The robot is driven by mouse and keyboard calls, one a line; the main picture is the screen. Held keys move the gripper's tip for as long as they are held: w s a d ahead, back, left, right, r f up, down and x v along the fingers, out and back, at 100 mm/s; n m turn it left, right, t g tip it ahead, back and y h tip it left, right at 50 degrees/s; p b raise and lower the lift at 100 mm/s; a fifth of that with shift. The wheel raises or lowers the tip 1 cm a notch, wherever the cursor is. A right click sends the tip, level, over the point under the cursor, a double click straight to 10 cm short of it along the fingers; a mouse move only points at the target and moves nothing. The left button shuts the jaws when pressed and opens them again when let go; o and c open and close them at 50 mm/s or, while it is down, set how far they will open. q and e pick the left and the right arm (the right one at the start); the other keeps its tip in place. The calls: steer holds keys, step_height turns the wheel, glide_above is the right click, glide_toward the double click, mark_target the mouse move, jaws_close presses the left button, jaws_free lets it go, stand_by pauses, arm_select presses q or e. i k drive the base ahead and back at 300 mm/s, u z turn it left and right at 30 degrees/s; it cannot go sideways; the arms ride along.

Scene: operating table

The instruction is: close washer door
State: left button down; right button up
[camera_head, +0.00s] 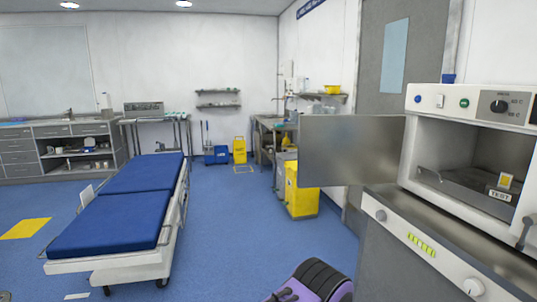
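The washer (450,99) is a white and grey machine at the right edge of the head view. Its door (350,150) is a flat grey metal panel standing wide open to the left of the chamber opening. The chamber (490,148) is exposed, and a grey metal tray (462,188) with a small label lies inside. A dark handle-like part (525,232) shows at the right side of the opening. No fingertips of either gripper show in this view.
A bed with a blue mattress (115,222) stands on the left. Yellow bins (301,195) stand behind the door. The washer's lower front (425,240) has knobs and a green indicator.

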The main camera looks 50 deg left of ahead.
mark_target(334, 150)
steer(key=k, duration=0.55)
steer(key=u, duration=0.95)
steer(key=i, duration=0.65)
steer(key=u, duration=0.8)
steer(key=i, duration=1.7)
steer(key=z, duration=0.85)
